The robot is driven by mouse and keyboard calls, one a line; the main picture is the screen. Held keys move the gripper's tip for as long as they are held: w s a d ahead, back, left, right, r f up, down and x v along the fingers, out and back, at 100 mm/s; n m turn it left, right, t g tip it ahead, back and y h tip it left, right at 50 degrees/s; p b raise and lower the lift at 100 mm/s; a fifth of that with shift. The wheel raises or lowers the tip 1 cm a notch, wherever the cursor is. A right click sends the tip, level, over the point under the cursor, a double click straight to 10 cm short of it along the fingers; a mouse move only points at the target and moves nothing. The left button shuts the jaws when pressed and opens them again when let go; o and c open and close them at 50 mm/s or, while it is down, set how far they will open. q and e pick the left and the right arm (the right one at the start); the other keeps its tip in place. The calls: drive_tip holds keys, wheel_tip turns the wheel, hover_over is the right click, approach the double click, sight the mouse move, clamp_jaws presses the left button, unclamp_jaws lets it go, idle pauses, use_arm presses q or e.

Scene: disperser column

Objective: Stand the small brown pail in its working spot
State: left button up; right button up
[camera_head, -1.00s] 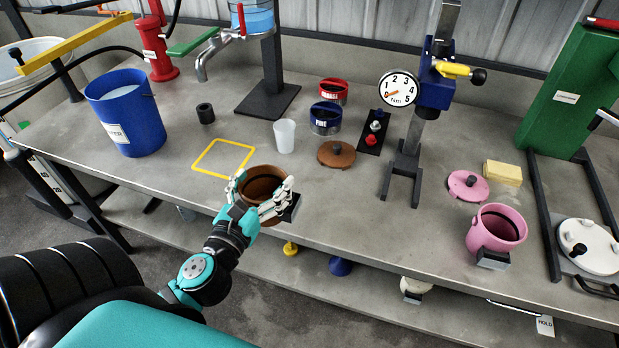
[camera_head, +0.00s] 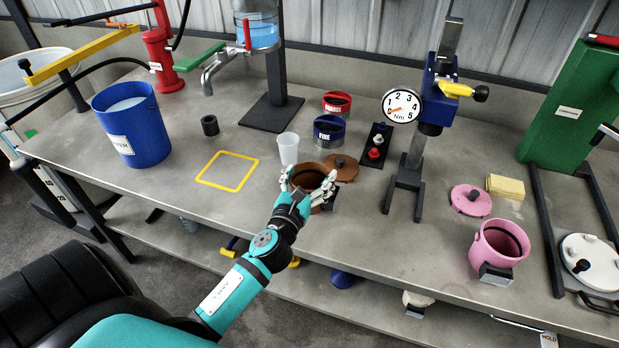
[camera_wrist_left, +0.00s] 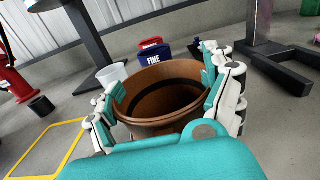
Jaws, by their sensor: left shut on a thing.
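The small brown pail (camera_head: 311,178) is in my left gripper (camera_head: 307,188), whose fingers close around its sides. In the left wrist view the pail (camera_wrist_left: 165,95) is upright, open at the top, with a dark band inside; it looks empty. I cannot tell whether its base touches the bench. In the head view it partly overlaps the brown lid (camera_head: 344,165). A yellow square outline (camera_head: 228,171) on the bench lies to its left and is empty. A forked stand (camera_head: 404,187) under a dial stands to its right. My right gripper is not in view.
A white cup (camera_head: 288,148) stands just behind the pail. The blue FINE tin (camera_head: 329,132) and red tin (camera_head: 337,103) are farther back. A black rack with knobs (camera_head: 376,146) is near the stand. A pink pail (camera_head: 497,245) stands at right.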

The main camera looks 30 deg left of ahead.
use_arm(q)
drive_tip(key=o, duration=1.2)
drive_tip(key=shift+f, duration=0.1)
drive_tip(key=shift+o, duration=0.2)
